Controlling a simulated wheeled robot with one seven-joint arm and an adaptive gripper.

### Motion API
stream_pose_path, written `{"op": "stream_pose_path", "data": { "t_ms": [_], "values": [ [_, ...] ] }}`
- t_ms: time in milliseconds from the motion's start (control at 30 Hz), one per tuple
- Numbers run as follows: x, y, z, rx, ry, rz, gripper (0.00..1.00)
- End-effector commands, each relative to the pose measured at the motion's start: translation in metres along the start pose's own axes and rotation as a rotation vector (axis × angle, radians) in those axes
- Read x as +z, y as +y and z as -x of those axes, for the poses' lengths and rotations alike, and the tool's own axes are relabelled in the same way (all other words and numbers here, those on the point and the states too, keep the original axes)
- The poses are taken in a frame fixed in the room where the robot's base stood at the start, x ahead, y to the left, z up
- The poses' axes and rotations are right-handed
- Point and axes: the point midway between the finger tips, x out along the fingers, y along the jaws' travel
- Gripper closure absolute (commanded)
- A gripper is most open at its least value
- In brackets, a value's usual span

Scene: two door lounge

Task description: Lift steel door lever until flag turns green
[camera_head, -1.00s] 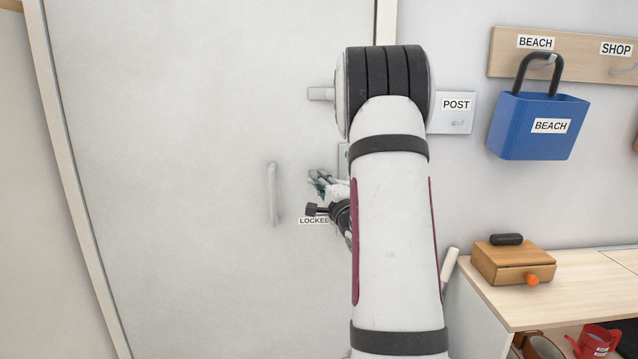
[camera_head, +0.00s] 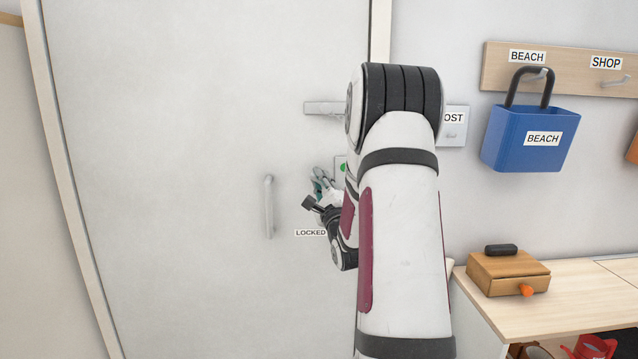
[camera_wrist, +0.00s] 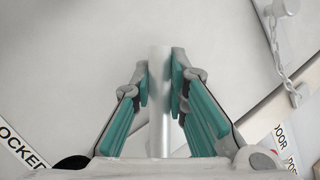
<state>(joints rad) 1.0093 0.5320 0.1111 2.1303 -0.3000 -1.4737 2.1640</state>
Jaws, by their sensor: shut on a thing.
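In the wrist view my gripper (camera_wrist: 159,78) has its teal fingers closed on both sides of a smooth steel lever (camera_wrist: 159,115), which runs between them. In the head view my gripper (camera_head: 322,182) is at the right side of the pale door (camera_head: 190,130), partly covered by my arm; the lever is hard to make out there. A round green spot (camera_head: 342,168) shows on a small plate just above and right of my gripper; my arm hides the rest of that plate. A "LOCKED" label (camera_head: 310,232) is on the door just below my gripper.
A vertical pull handle (camera_head: 269,206) stands on the door left of my gripper. A grey bar (camera_head: 323,107) sticks out above it. On the right are a blue BEACH bin (camera_head: 530,138) and a bench (camera_head: 570,310) with a wooden box (camera_head: 508,273). A chain (camera_wrist: 285,68) hangs in the wrist view.

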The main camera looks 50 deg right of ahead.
Motion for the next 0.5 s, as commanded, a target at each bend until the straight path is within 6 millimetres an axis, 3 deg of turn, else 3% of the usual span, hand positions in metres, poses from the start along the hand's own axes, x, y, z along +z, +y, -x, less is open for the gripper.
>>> {"op": "stream_pose_path", "data": {
  "t_ms": [300,333,400,500],
  "values": [
    [-0.0009,-0.0008,0.0001,-0.002,0.002,-0.001,1.0],
    [-0.0009,-0.0007,0.0001,-0.002,0.002,0.0,0.83],
    [-0.0009,-0.0007,0.0001,-0.002,0.002,0.0,0.68],
    [-0.0007,-0.0007,0.0001,-0.001,0.001,0.0,0.65]
  ]
}}
